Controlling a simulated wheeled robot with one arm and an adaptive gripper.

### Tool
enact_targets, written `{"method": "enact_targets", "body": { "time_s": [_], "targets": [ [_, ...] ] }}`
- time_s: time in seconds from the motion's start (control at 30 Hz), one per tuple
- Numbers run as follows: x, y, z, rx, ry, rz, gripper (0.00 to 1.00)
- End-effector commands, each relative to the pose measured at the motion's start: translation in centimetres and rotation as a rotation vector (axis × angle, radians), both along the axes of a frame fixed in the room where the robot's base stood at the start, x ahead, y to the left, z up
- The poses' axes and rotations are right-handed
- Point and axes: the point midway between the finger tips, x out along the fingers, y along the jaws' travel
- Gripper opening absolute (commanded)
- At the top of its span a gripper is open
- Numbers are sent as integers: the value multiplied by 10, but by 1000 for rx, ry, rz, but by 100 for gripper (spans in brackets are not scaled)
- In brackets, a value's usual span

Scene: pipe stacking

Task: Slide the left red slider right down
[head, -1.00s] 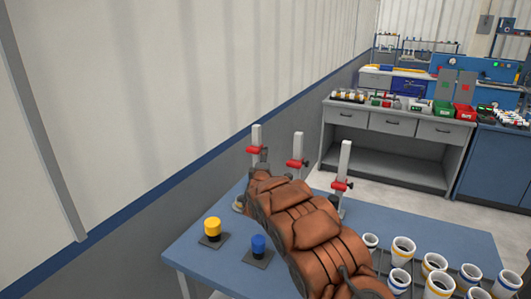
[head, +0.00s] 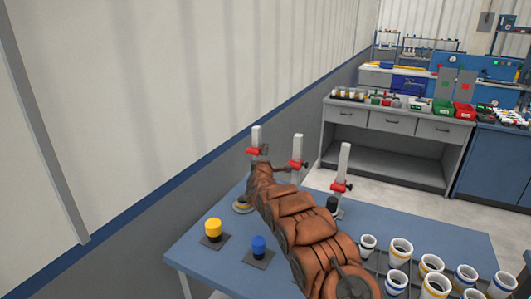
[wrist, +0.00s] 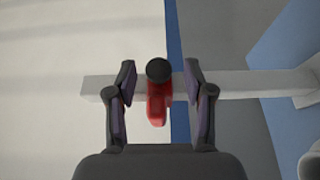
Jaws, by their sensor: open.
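The left red slider (head: 254,151) sits high on the left white post (head: 257,134) in the head view. In the wrist view the red slider (wrist: 157,108), with a round black knob, lies between my two fingers. The white post (wrist: 240,84) runs across that view behind the fingers. My gripper (wrist: 160,66) is open, one finger on each side of the slider, with visible gaps. In the head view my brown arm hides the lower part of the left post, and the fingers are hard to make out.
Two more posts with red sliders stand to the right: a middle one (head: 298,164) and a right one (head: 341,186). A yellow button (head: 213,228) and a blue button (head: 258,244) are on the blue table (head: 200,262). Several white pipes (head: 401,250) stand at the right.

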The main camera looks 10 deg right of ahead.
Motion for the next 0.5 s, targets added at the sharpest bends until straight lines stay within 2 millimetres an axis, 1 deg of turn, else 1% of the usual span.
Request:
{"method": "enact_targets", "body": {
  "time_s": [0.2,0.5],
  "targets": [
    [7,-2,2,-1,-2,0,52],
    [8,-3,2,-1,-3,-1,52]
  ]
}}
